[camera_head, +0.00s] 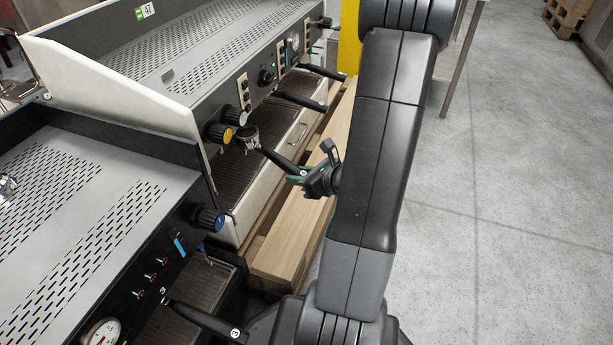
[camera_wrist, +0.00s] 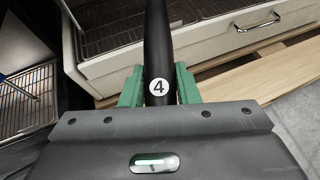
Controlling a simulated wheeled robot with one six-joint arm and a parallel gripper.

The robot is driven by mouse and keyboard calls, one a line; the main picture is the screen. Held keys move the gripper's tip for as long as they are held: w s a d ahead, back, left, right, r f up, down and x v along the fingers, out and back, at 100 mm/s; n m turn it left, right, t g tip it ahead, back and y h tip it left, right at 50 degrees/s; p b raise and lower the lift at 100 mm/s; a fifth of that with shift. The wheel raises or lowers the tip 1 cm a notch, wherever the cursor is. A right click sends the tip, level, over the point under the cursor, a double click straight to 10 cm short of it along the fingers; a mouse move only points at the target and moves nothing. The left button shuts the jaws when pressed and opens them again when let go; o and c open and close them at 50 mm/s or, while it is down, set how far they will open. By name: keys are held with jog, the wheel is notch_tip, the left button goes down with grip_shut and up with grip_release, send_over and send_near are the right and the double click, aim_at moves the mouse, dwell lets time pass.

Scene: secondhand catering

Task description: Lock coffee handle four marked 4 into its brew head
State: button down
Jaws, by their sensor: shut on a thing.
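The coffee handle four (camera_head: 279,159) is black with a round metal basket at its far end, filled with something brown. In the wrist view its grip (camera_wrist: 158,45) shows a white disc marked 4. My gripper (camera_head: 308,173) has green fingers and is shut on the grip; the fingers also show on both sides of it in the wrist view (camera_wrist: 159,88). The basket is in front of the cream coffee machine (camera_head: 165,95), over its drip tray and near the yellow and white knobs. The brew head above is hidden by the machine's body. I cannot tell whether the basket touches it.
Two other black handles (camera_head: 300,102) stick out farther along the cream machine. A dark machine (camera_head: 60,215) stands at the near left, with a handle marked 3 (camera_head: 203,319). A wooden beam (camera_head: 300,226) runs along the front. The grey floor (camera_head: 500,210) at right is clear.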

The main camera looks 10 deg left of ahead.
jog(key=s+a+m+t+h+b, duration=0.1)
jog(key=s+a+m+b, duration=0.1)
jog(key=a, duration=0.5)
jog(key=shift+a+t+b, duration=0.15)
jog(key=shift+t+b, duration=0.25)
jog(key=shift+b, duration=0.2)
jog(key=shift+s+a+r, duration=0.25)
dwell(0.4)
jog(key=shift+r, duration=0.2)
dwell(0.8)
jog(key=shift+r+p, duration=0.8)
jog(key=shift+r, duration=0.35)
dwell(1.0)
jog(key=shift+w, duration=0.1)
